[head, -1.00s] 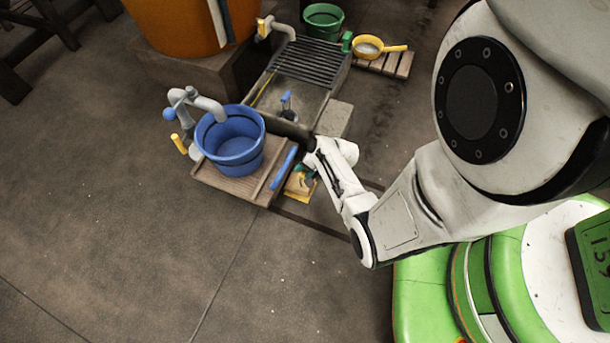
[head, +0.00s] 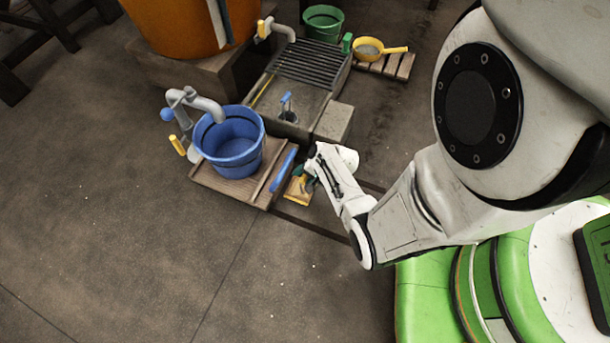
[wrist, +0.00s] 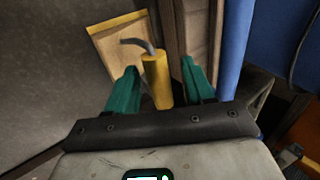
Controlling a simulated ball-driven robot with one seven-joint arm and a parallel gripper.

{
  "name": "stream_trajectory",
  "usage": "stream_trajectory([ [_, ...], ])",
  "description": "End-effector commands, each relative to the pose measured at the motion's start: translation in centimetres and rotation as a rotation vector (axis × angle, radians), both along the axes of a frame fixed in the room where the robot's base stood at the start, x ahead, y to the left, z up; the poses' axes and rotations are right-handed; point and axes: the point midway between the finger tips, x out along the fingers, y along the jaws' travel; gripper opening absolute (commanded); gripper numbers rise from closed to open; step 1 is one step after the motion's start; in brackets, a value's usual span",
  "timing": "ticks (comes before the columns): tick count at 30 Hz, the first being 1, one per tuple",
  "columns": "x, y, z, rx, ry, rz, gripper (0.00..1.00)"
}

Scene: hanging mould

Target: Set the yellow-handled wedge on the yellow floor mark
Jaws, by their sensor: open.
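The wedge's yellow handle (wrist: 156,80) stands between the two teal fingers of my gripper (wrist: 156,84) in the wrist view. The gripper is open, and dark gaps show on both sides of the handle. A grey bent rod runs from the handle's top to the left, over a tan wooden piece (wrist: 118,62) with a yellow edge. This piece also shows in the head view (head: 298,190), low beside the board. I cannot tell whether its yellow edge is part of the wedge or the floor mark. My arm hides part of this spot in the head view.
A wooden board (head: 222,183) carries a blue bucket (head: 232,142) and a blue strip (head: 283,170) just left of my gripper. A stone sink (head: 270,100) with a rack and a grey block (head: 334,122) stand behind. The floor at the left front is clear.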

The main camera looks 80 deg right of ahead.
Motion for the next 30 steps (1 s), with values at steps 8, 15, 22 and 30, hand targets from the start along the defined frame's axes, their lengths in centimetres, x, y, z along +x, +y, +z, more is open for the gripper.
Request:
stream_trajectory([
  [8,-0.8,0.2,2.0,-0.001,-0.001,-0.001,0.53],
  [15,-3.4,0.9,6.2,0.0,0.0,-0.001,0.53],
  [22,-5.6,1.3,9.3,-0.001,0.0,-0.001,0.53],
  [30,-5.6,2.3,10.8,-0.007,0.012,0.058,0.53],
])
